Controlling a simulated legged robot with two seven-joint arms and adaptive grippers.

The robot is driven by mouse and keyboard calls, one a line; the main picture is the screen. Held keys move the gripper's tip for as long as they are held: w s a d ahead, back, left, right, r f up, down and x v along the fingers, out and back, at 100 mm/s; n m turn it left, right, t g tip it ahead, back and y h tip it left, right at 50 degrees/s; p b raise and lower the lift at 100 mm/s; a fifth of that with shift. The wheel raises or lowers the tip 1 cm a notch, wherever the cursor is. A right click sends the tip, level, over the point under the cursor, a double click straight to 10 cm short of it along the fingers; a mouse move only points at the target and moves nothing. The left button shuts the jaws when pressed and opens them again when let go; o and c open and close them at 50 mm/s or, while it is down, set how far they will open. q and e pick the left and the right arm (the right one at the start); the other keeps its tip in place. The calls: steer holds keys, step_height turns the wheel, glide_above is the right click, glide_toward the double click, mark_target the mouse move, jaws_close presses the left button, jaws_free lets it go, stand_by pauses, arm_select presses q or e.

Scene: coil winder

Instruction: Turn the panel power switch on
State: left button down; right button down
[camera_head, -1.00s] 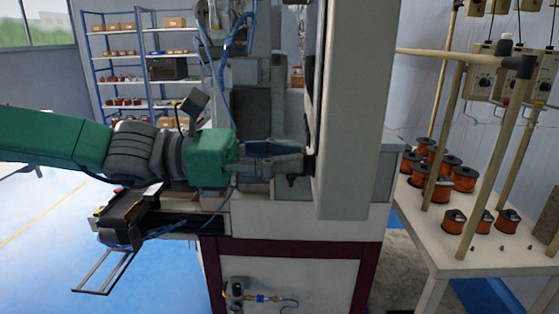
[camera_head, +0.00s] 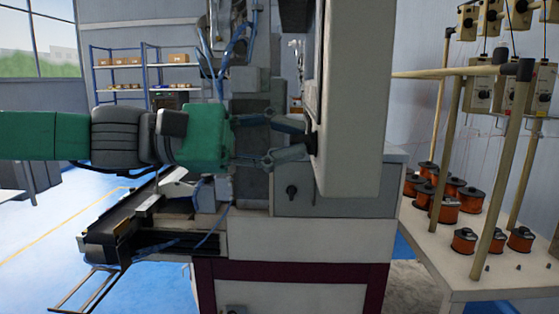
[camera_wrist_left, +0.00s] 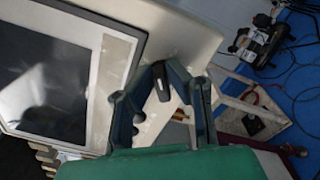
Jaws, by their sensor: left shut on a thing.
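The control panel (camera_head: 358,100) is a tall light grey housing seen edge-on in the head view. In the left wrist view its face shows a dark screen (camera_wrist_left: 62,75) in a pale frame. A black power switch (camera_wrist_left: 162,84) sticks out of the panel face beside the screen. My left gripper (camera_head: 304,140) reaches from the left to the panel's face, and its fingers are shut on the switch. In the head view the switch (camera_head: 312,142) is mostly hidden by the fingertips. Its turn position is hard to read. My right gripper is out of view.
A dark conveyor-like unit (camera_head: 125,225) juts out below my left arm. A table with several copper spools (camera_head: 465,238) and wooden posts stands at the right.

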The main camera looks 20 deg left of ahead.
arm_select(q)
steer(key=m+b, duration=0.3)
steer(key=m, duration=0.1)
steer(key=shift+f+b, duration=0.35)
steer(key=shift+s+d+f+m+b, duration=0.1)
steer(key=shift+m+b, duration=0.9)
steer(key=shift+m, duration=0.4)
steer(key=c, duration=1.6)
jaws_free()
steer(key=shift+d, duration=0.5)
steer(key=shift+a, duration=0.15)
